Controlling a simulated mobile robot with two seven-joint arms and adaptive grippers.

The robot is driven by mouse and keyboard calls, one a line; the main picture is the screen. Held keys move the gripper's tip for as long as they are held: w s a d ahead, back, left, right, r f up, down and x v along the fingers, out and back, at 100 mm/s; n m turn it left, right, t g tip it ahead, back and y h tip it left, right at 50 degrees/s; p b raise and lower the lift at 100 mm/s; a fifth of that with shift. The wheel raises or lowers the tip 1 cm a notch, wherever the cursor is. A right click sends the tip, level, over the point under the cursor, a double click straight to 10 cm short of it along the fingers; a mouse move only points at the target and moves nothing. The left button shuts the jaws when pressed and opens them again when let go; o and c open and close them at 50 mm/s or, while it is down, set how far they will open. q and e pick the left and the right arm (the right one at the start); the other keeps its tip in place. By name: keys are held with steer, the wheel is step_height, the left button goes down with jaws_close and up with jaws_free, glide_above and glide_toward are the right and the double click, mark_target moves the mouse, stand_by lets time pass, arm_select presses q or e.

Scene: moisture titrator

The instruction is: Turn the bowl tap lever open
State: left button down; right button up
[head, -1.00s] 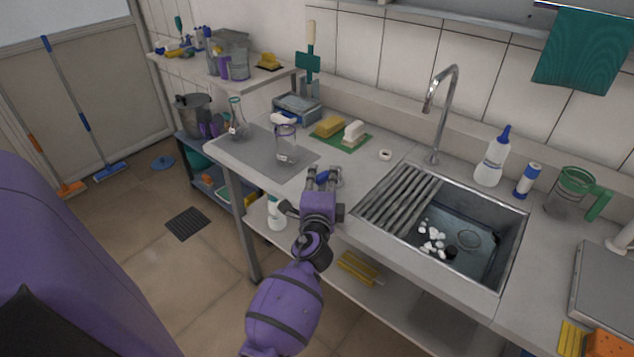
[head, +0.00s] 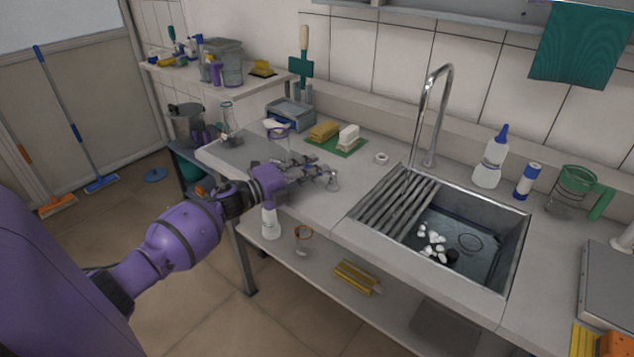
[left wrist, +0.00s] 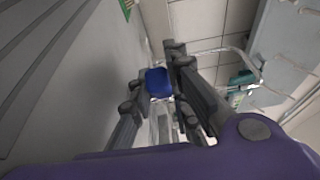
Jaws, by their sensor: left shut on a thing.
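My right gripper is not in view.
The sink (head: 468,250) with a ribbed drainer (head: 395,205) and tall faucet (head: 428,120) lies to the right.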

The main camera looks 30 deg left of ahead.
arm_select(q)
steer(key=shift+w+a+f+m+g+h+b, duration=0.1)
steer(key=shift+w+m+g+h+b, duration=0.25)
steer(key=shift+m+h+b, duration=0.45)
steer(key=shift+w+a+f+m+g+h+b, duration=0.15)
steer(key=shift+g+h+b, duration=0.3)
steer(key=shift+b, duration=0.75)
steer(key=shift+w+d+r+m+h+b, duration=0.1)
steer(key=shift+w+r+m+h+b, duration=0.1)
steer(key=shift+m+h+b, duration=0.25)
steer(key=shift+g, duration=0.3)
steer(key=shift+r, duration=0.1)
steer(key=c, duration=1.6)
jaws_free()
steer(key=shift+c, duration=0.2)
steer(key=shift+s, duration=0.15)
steer(key=v, duration=1.1)
steer(key=shift+s+a, duration=0.25)
